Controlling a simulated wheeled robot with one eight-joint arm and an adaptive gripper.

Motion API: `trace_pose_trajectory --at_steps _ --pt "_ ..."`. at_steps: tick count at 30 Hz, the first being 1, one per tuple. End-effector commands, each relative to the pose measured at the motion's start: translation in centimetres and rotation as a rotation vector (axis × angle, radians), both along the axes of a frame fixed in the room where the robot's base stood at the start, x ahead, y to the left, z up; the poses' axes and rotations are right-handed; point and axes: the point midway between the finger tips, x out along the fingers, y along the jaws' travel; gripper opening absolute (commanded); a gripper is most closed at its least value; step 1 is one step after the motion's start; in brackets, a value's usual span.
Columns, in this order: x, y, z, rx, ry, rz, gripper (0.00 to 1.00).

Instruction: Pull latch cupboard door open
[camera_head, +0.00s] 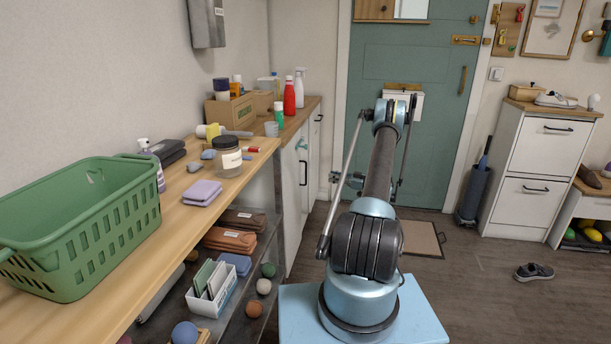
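The white cupboard (291,186) stands at the far end of the wooden counter. Its front looks shut and faces right. A teal latch-like fitting (301,145) sits high on the front, with a dark upright handle (303,173) below it. My gripper (335,179) shows only in small part, left of my upright arm and a little right of the cupboard front. It appears apart from the handle. My arm hides much of the wrist, and the fingers are too small to tell open from shut.
A green basket (85,225) and a jar (227,157) stand on the counter (160,245). Bottles, including a red one (289,97), stand above the cupboard. A teal door (440,125) and mat (425,238) lie beyond my arm. A shoe (534,272) lies on the open floor at right.

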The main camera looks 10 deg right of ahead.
Motion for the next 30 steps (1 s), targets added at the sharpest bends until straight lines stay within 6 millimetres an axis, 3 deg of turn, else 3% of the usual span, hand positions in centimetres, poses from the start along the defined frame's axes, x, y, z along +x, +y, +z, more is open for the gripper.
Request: trace_pose_trajectory --at_steps 21,30 --pt "6.0 10.9 0.0 0.0 0.001 0.003 0.17" --pt "7.7 13.8 0.0 0.0 0.001 0.002 0.17"
